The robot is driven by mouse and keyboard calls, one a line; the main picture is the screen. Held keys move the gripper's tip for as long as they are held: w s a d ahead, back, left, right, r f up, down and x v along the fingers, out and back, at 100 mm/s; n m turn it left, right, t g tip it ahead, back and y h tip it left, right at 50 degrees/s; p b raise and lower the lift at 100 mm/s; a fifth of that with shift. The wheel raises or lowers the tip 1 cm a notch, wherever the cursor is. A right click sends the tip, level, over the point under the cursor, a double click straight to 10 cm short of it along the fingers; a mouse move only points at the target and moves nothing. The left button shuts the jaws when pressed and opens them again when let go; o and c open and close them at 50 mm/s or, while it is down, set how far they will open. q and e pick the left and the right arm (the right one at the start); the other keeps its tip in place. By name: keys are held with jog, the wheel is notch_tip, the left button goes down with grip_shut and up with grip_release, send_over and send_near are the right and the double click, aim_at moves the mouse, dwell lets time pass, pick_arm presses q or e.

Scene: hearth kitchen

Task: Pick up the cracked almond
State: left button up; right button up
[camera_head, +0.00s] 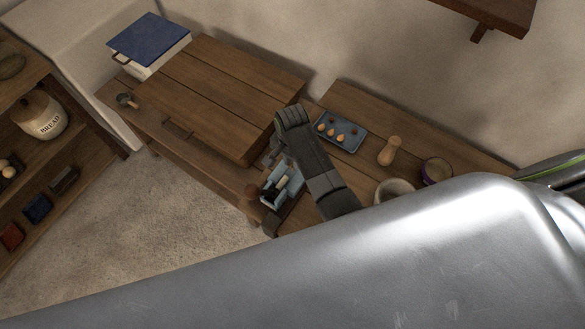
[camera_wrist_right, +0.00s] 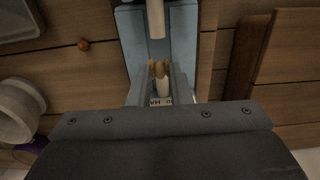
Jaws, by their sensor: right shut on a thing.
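My right gripper (camera_wrist_right: 160,78) is shut on the cracked almond (camera_wrist_right: 155,67), whose brown pieces show between the fingertips in the right wrist view. The fingertips are at the pale blue cracker (camera_wrist_right: 131,40), over its channel, between its side walls. A pale rod (camera_wrist_right: 156,18) lies in the channel just beyond the fingertips, and another pale piece shows between the fingers. In the head view the right gripper (camera_head: 273,158) reaches down beside the cracker (camera_head: 291,190), and its fingertips are mostly hidden. My left gripper is not in view.
A blue-grey tray (camera_head: 352,144) with several nuts lies on the bench. Right of it stand a wooden pestle-like piece (camera_head: 390,151), a pale bowl (camera_head: 394,190) and a purple-rimmed cup (camera_head: 436,171). A small brown nut (camera_wrist_right: 83,45) lies loose. A raised wooden board (camera_head: 220,85) is left.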

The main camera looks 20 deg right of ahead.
jog(key=shift+r, duration=2.9)
